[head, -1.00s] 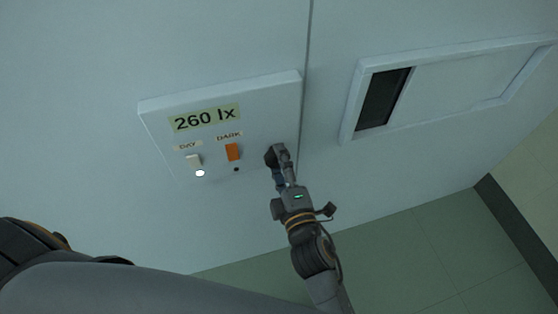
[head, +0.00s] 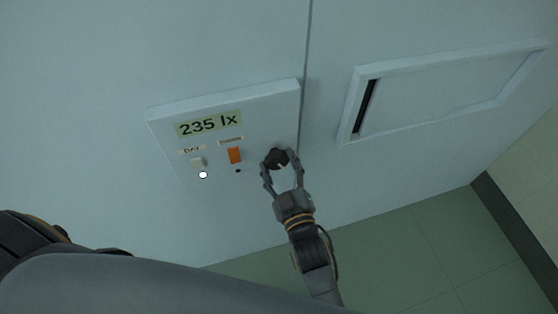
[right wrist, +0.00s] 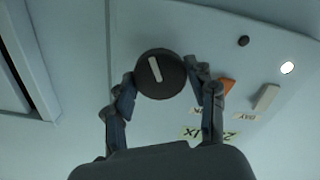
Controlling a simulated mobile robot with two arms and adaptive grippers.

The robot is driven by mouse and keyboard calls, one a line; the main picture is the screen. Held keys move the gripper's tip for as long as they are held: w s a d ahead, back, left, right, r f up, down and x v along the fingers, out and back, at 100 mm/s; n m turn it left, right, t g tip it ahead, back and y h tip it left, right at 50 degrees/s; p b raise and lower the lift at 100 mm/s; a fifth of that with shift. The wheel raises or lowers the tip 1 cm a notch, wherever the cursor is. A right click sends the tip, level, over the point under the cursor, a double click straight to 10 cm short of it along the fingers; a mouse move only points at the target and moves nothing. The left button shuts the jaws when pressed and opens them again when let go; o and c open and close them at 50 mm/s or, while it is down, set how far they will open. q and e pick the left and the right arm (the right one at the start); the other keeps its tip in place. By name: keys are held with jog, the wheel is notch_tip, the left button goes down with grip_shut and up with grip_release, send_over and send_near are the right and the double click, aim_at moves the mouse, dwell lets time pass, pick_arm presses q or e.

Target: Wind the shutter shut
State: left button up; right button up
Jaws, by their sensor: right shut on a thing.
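The shutter (head: 440,92) is a pale panel in a raised frame at the right of the head view. A thin dark slit (head: 367,105) shows at its left end; the rest of the opening is covered. The black round knob (head: 276,156) is at the right end of the control panel. My right gripper (head: 281,162) is shut on this knob, with one finger on each side. In the right wrist view the knob (right wrist: 160,84) has a pale bar mark, tilted slightly from upright. My left gripper is not in view.
The control panel (head: 160,125) has a display (head: 208,123) reading 235 lx, a pale DAY switch (head: 198,162) with a lit white lamp (head: 203,174), and an orange switch (head: 235,155) with a dark lamp (head: 238,171). Green floor (head: 420,235) lies below, clear.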

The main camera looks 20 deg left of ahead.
jog(key=m+p, duration=0.1)
jog(key=m, duration=0.4)
jog(key=shift+p, duration=0.35)
jog(key=shift+m, duration=0.3)
jog(key=o, duration=1.2)
jog(key=shift+c, duration=0.2)
jog(key=v, duration=1.2)
jog(key=shift+f, duration=0.15)
